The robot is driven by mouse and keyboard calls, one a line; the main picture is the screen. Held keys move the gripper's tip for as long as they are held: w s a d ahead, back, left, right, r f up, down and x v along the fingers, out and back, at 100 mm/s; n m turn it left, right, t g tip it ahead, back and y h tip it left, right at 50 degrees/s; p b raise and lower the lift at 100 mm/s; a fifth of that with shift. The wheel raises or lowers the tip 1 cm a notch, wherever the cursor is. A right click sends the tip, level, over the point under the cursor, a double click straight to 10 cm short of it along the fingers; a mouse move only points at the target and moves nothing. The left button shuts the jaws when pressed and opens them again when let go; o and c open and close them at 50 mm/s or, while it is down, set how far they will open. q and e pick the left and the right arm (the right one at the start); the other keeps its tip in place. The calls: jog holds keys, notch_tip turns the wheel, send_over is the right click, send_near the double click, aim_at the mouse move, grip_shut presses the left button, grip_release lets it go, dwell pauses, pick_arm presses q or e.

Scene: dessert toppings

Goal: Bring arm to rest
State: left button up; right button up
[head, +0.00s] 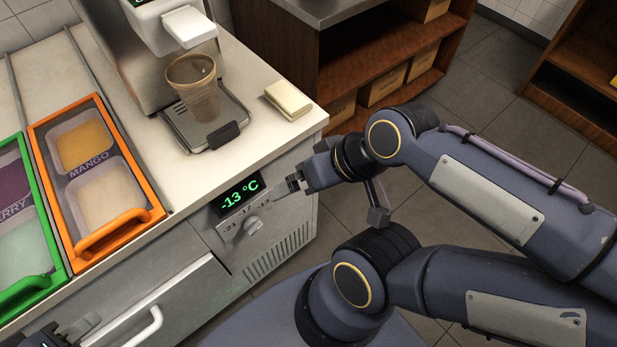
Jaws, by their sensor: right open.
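My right gripper (289,188) is at the front of the white freezer counter, just right of the green display (239,196), which reads -13 °C. Its jaws are open, and nothing shows between them. A grey dial knob (252,224) sits below the display, under the marks -21, -17 and -13. The gripper is above and right of the knob, apart from it as far as I can see. My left gripper (72,332) is at the bottom left corner, partly cut off by the picture edge. Its jaws cannot be made out.
A clear cup (195,85) stands on the dispenser's drip tray (174,127). A cream block (288,99) lies near the counter's right edge. Orange (151,183) and green (51,257) topping frames are at left. A white handle (149,327) sticks out below. A wooden shelf (305,60) stands behind.

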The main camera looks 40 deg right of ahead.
notch_tip(320, 180, up, 9)
jog(key=p, duration=0.9)
